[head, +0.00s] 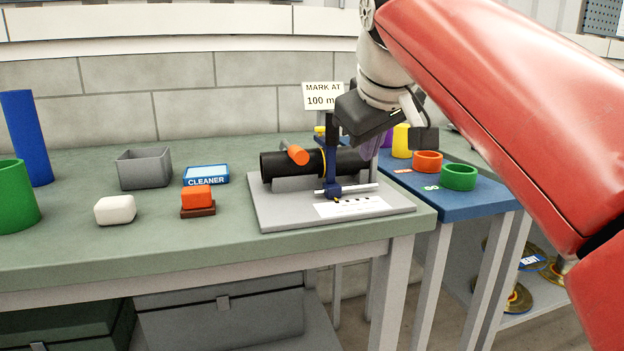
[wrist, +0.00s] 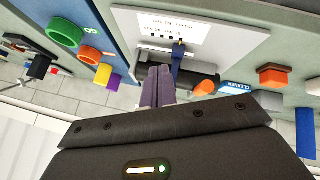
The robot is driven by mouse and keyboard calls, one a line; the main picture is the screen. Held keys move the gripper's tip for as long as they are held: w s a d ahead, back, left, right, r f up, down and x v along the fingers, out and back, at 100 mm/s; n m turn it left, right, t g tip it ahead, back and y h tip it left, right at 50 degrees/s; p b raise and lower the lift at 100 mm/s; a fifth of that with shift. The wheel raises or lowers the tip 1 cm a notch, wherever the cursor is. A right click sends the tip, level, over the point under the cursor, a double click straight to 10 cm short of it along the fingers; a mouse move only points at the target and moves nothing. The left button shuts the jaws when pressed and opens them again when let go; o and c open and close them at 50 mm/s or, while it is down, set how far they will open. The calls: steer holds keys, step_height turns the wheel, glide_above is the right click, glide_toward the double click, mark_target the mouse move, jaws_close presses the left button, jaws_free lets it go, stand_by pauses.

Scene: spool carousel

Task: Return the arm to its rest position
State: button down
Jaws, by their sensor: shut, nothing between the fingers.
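My gripper (head: 371,146) is shut and empty. In the head view it hangs over the right rear of the marking fixture, in front of the blue side table. The wrist view shows its two purple-grey fingers (wrist: 157,88) pressed together, pointing toward the fixture. My red arm comes in from the right. The fixture has a grey base plate (head: 275,218), a black tube (head: 273,168) lying across it, a blue upright post (head: 330,165) and an orange handle (head: 294,152). Whether the fingers touch the tube cannot be told.
A sign (head: 322,96) reads "MARK AT 100 m". The green bench holds a grey bin (head: 144,170), a cleaner box (head: 206,175), an orange-topped block (head: 197,198) and a white block (head: 115,210). Orange (head: 427,161) and green (head: 458,177) rings stand on the blue table (head: 480,203).

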steer(key=s+d+f+m, duration=0.2)
steer(key=s+f, duration=0.4)
steer(key=f, duration=0.4)
steer(key=s+d+f+m+g, duration=0.1)
steer(key=s+d+f+m, duration=0.1)
steer(key=s+f, duration=0.4)
steer(key=s+d+f+m+g, duration=0.1)
steer(key=s+f, duration=0.5)
steer(key=f, duration=0.9)
steer(key=shift+s+d+f+m, duration=0.15)
steer(key=shift+s+d+m, duration=0.1)
steer(key=shift+d+m, duration=0.6)
steer(key=c, duration=2.1)
jaws_free()
steer(key=shift+d, duration=0.15)
